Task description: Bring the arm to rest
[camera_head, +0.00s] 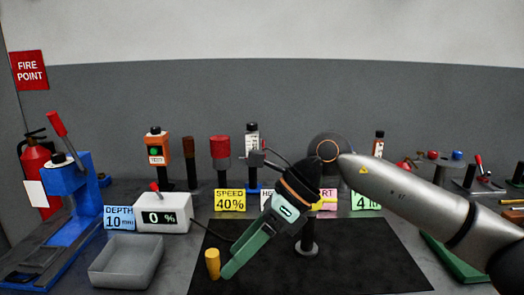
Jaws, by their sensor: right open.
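My right gripper (232,268) comes in from the right on a grey arm and points down and to the left over the black mat (370,265). Its green fingers are open, and I see nothing held between them. A small yellow cylinder (212,263) stands upright just left of the fingertips; I cannot tell whether they touch it. Behind my wrist is a dark round disc (325,145), partly hidden, and a dark post (308,240) stands on the mat below. My left gripper is not in view.
A grey open tray (126,262), a white box reading 0 % (152,217) and a blue press with a red lever (72,195) stand at the left. Several label cards, including a yellow one (230,200), line the back. The right part of the mat is clear.

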